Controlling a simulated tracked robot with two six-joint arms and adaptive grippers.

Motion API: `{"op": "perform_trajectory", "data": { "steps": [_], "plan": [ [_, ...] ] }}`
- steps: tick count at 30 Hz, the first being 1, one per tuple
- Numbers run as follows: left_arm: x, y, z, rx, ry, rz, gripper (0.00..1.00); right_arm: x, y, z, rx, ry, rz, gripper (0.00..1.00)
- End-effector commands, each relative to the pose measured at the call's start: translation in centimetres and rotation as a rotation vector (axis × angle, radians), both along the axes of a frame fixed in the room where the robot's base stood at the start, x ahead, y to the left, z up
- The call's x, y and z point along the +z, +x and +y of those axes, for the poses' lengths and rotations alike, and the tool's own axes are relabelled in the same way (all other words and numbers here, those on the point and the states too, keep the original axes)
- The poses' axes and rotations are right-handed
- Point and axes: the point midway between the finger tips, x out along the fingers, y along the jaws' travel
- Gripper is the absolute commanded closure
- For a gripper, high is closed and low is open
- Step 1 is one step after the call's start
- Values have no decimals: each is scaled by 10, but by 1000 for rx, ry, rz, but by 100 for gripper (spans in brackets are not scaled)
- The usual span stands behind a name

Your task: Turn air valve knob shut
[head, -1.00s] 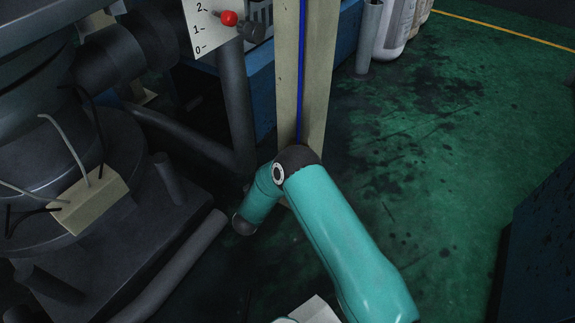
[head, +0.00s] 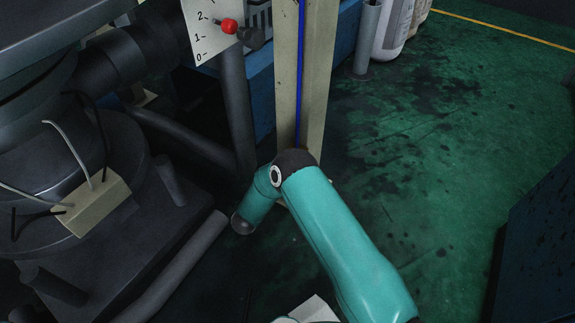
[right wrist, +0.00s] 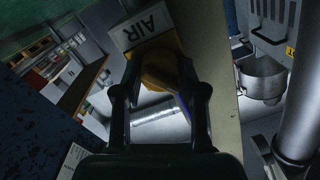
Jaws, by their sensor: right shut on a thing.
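The air valve knob (right wrist: 158,72) is yellow and sits under a white plate (right wrist: 140,27) lettered AIR in the right wrist view. My right gripper (right wrist: 160,92) has a dark finger on each side of the knob and is shut on it. The knob's near part is dim, so its turn angle is hard to read. In the head view my right arm reaches to the beige post, and its gripper is hidden. My left gripper is in neither view.
The beige post (head: 316,85) carries a blue line (head: 301,70). Dark machinery with a cable box (head: 92,205) stands at left, below a scale plate with a red knob (head: 229,26). Green floor (head: 410,170) lies open at right, before a blue cabinet (head: 545,240).

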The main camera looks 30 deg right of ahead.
Motion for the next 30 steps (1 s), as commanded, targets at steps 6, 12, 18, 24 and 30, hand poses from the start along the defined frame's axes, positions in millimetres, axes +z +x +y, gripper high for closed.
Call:
{"op": "perform_trajectory", "data": {
  "steps": [6, 12, 18, 24, 30],
  "plan": [
    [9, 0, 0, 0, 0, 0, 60, 1, 0, 2, 1, -78, 192, 94],
    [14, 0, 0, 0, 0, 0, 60, 2, 1, 3, 4, -151, 367, 94],
    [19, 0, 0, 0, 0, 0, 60, 2, 3, 4, 6, -224, 540, 94],
    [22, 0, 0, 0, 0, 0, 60, 1, 4, 5, 8, -291, 699, 94],
    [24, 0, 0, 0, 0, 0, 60, 1, 6, 6, 12, -344, 820, 94]
  ]
}}
